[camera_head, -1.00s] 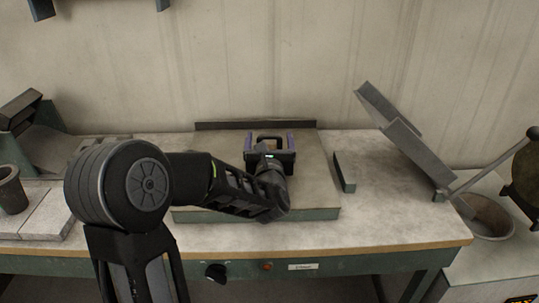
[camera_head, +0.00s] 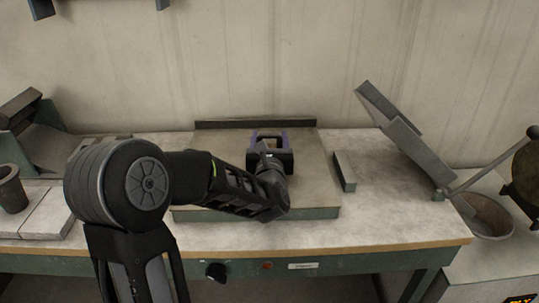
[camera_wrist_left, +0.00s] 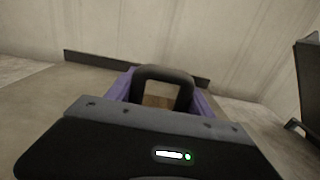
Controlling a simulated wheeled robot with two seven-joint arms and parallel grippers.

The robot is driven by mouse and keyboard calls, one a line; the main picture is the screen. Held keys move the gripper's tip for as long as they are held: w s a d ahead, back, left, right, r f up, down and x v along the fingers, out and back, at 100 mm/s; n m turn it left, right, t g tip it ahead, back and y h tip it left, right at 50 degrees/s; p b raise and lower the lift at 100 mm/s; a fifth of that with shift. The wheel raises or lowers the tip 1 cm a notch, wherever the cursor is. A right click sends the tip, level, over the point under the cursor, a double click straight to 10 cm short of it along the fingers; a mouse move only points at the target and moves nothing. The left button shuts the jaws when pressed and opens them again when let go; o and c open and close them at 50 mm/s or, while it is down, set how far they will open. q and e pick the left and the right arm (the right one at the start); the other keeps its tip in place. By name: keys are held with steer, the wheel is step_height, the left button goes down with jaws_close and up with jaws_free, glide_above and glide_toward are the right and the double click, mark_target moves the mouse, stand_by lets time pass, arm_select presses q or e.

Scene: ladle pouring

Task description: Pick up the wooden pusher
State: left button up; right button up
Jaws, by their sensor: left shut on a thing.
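The wooden pusher (camera_wrist_left: 165,73) shows in the left wrist view as a dark arched handle with a bit of brown wood seen through its opening. My left gripper (camera_head: 269,137), with purple fingers, is shut on this handle over the raised plate on the bench. The two fingers sit on either side of the handle, and they also show in the left wrist view (camera_wrist_left: 168,84). The gripper body hides the pusher's lower part, so I cannot tell whether it touches the plate. My right gripper is not in view.
The raised plate (camera_head: 312,180) has a low back ledge (camera_head: 255,124) and a small block (camera_head: 345,172) at its right. A slanted metal chute (camera_head: 405,140) leans over the bench's right side, above a round bowl (camera_head: 490,215). A dark cup (camera_head: 12,190) stands far left.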

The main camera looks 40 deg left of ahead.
mark_target(270, 146)
arm_select(q)
steer(key=c, duration=0.5)
steer(key=shift+o, duration=0.2)
steer(key=shift+r, duration=0.1)
step_height(270, 146, up, 10)
